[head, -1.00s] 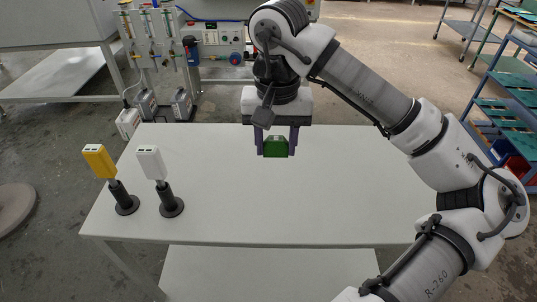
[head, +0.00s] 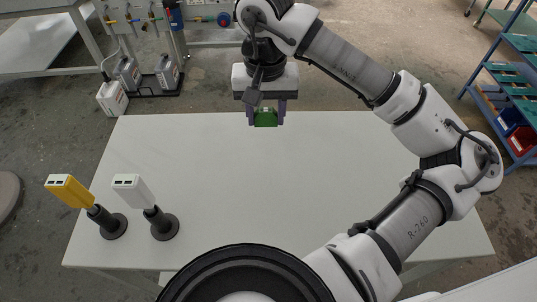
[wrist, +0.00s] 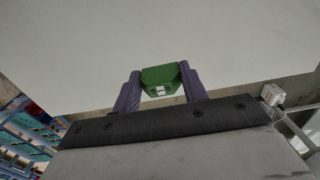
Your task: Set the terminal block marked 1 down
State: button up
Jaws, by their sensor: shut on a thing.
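My gripper (head: 266,116) is shut on a green terminal block (head: 265,118), with one purple finger on each side of it. The block appears over the far edge of the white table (head: 300,190) in the head view; its height above the top is hard to tell. In the wrist view the block (wrist: 160,78) sits between the fingers of my gripper (wrist: 160,84), with a small white label whose mark is too small to read. Pale tabletop (wrist: 150,35) shows beyond it.
A yellow-headed piece (head: 70,190) and a white-headed piece (head: 133,189) stand on black round-based stands at the table's left. The middle and right of the tabletop are clear. A blue shelf rack (head: 515,90) stands at the right, beyond the table.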

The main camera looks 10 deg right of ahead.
jog(key=p, duration=0.2)
send_near(266, 165)
notch_tip(266, 165, down, 5)
jog(key=shift+f, duration=0.55)
jog(key=shift+f, duration=0.15)
jog(key=o, duration=0.9)
jog(key=shift+o, duration=0.2)
jog(key=shift+r+p, duration=0.35)
notch_tip(266, 165, up, 12)
jog(key=b, duration=0.3)
jog(key=shift+f, duration=0.1)
